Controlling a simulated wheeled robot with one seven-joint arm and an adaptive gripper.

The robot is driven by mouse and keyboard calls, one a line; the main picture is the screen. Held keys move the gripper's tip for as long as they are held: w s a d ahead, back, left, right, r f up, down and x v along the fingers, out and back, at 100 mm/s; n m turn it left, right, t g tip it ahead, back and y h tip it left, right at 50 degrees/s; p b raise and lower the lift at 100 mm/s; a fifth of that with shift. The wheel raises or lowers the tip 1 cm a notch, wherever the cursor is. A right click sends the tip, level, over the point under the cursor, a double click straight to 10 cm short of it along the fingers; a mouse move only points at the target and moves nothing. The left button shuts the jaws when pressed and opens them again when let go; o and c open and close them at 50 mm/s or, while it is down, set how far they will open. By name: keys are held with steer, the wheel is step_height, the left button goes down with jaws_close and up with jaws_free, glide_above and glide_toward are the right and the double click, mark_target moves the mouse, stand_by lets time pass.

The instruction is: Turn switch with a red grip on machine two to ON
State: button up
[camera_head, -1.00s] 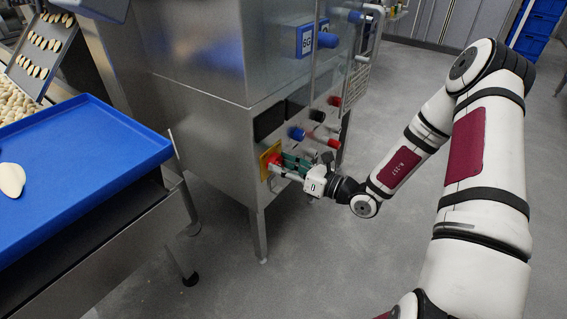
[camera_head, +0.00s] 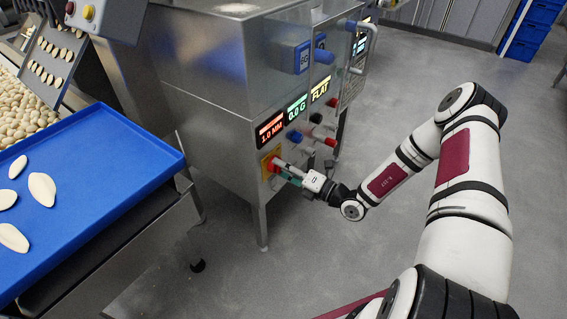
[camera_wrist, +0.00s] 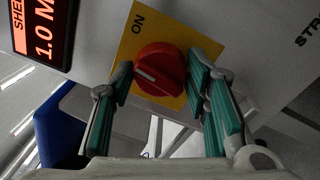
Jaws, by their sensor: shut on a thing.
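The red grip (camera_wrist: 159,70) of a rotary switch sits on a yellow plate (camera_wrist: 122,52) marked ON in the wrist view. A white line on the grip points to the left side of it. My gripper (camera_wrist: 162,78) is shut on the red grip, with a green-padded finger on each side. In the head view, my gripper (camera_head: 282,170) is at the switch, low on the front of the steel machine (camera_head: 205,110). The displays above it (camera_head: 271,131) are lit and read 1.0 MM, 0.0 G and FLAT.
Blue, black and red knobs (camera_head: 295,136) stick out beside the switch, close to my gripper. A blue tray (camera_head: 100,165) with pasta pieces stands at the left. The floor (camera_head: 310,270) in front of the machine is clear.

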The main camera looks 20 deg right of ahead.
steer(key=shift+f+m+t+p, duration=0.15)
steer(key=shift+m+p, duration=0.35)
steer(key=shift+m, duration=1.4)
steer(key=shift+m+t+p, duration=0.15)
steer(key=shift+m+p, duration=0.35)
steer(key=shift+m, duration=1.4)
steer(key=o, duration=1.2)
steer(key=shift+c, duration=0.2)
steer(key=shift+s+d, duration=0.1)
steer(key=r+v, duration=0.1)
steer(key=v, duration=1)
steer(key=shift+s+f, duration=0.35)
steer(key=shift+f, duration=0.05)
steer(key=shift+d, duration=0.1)
